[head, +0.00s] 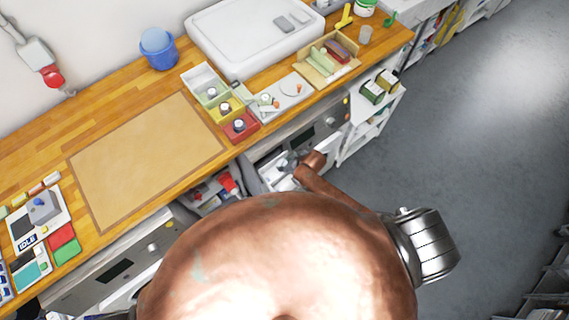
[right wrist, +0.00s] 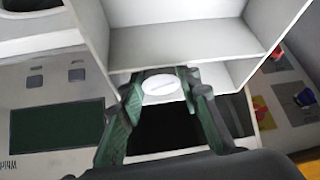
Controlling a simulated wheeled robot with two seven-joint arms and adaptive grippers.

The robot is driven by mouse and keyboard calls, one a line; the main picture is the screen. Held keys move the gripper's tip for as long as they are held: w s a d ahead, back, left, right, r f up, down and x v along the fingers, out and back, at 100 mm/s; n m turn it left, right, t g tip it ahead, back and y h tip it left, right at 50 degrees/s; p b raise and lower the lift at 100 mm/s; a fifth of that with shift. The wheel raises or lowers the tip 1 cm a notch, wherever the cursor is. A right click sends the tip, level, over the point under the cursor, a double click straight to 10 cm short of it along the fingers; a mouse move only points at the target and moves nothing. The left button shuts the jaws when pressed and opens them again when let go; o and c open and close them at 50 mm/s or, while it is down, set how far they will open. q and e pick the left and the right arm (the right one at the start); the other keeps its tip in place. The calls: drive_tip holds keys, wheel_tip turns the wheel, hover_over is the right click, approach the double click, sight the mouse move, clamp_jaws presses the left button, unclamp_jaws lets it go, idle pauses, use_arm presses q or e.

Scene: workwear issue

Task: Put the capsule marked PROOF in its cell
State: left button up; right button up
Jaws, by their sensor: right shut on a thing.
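My right gripper (right wrist: 163,84) is shut on a small white oval piece (right wrist: 160,85), seen between its two dark green fingers in the right wrist view. Any marking on it is too small to read, so I cannot tell whether it is the PROOF capsule. In the head view the right gripper (head: 284,164) is small and partly hidden, low in front of the bench edge. My left gripper is not in view.
In the right wrist view a white open-fronted shelf unit (right wrist: 190,42) lies close ahead, with a dark opening below. A tan mat (head: 145,155) on the wooden bench is bare. A blue bucket (head: 160,52) and a large white case (head: 250,35) stand at the back.

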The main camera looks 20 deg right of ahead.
drive_tip(key=shift+f, duration=0.25)
drive_tip(key=o, duration=0.7)
drive_tip(key=shift+o, duration=0.2)
drive_tip(key=shift+r, duration=0.1)
drive_tip(key=shift+r, duration=0.35)
drive_tip(key=p+v, duration=0.1)
drive_tip(key=v, duration=1.1)
drive_tip(key=shift+r, duration=0.2)
